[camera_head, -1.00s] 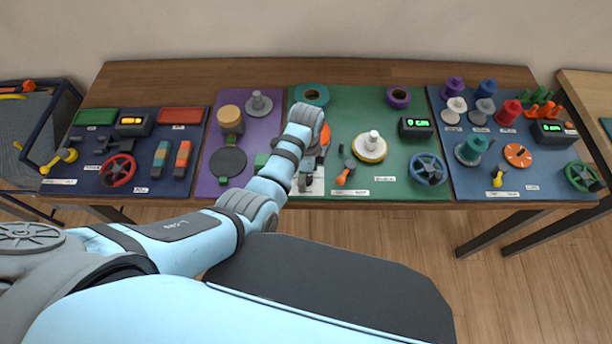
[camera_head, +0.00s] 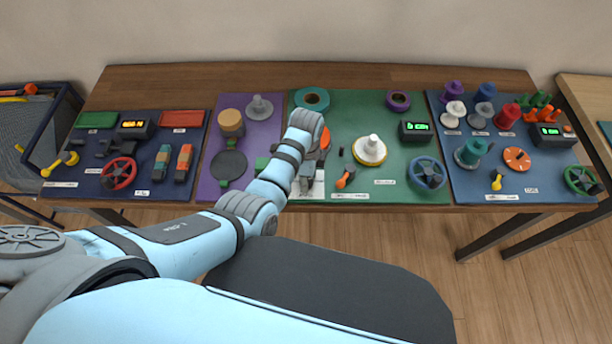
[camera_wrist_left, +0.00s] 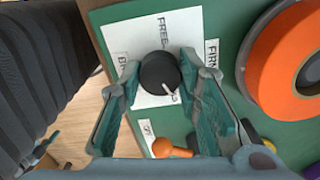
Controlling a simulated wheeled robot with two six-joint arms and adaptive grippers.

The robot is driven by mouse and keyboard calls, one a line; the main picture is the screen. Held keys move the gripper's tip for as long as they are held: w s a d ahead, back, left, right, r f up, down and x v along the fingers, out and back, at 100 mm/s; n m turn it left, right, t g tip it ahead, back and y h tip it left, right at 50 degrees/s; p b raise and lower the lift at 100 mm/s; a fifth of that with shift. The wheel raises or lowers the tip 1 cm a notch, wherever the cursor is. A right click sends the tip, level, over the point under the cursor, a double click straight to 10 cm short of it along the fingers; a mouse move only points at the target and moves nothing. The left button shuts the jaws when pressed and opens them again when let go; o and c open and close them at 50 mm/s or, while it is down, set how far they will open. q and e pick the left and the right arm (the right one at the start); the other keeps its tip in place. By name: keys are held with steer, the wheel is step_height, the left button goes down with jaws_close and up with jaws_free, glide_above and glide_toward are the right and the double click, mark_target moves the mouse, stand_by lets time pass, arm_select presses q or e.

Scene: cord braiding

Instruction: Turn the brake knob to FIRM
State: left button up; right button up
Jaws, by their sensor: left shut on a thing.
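The brake knob (camera_wrist_left: 156,70) is round and black with a white pointer line, on a white card (camera_wrist_left: 122,32) on the green mat. In the left wrist view its pointer aims down and slightly right, at lettering partly hidden by a finger. The card reads FREE along the knob's upper side, and FIRM shows to the right. My left gripper (camera_wrist_left: 158,76) is shut on the knob, one finger on each side. In the head view my left gripper (camera_head: 306,184) is over the card, and my wrist hides the knob. My right gripper is not in view.
An orange disc (camera_wrist_left: 286,62) lies close to the right of the card. An orange-tipped lever (camera_head: 346,178) is just right of the gripper. A spool (camera_head: 369,150), a blue handwheel (camera_head: 427,174) and a green-lit display (camera_head: 415,130) stand further right.

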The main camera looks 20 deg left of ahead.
arm_select(q)
steer(key=n+p, duration=0.2)
steer(key=shift+r+n, duration=0.15)
steer(key=shift+n, duration=0.15)
steer(key=n+p, duration=0.1)
steer(key=n, duration=0.2)
steer(key=shift+n, duration=0.3)
steer(key=n+p, duration=0.1)
steer(key=n, duration=0.1)
steer(key=shift+n, duration=0.4)
steer(key=n, duration=0.4)
steer(key=o, duration=1.1)
steer(key=shift+d, duration=0.1)
steer(key=shift+o, duration=0.2)
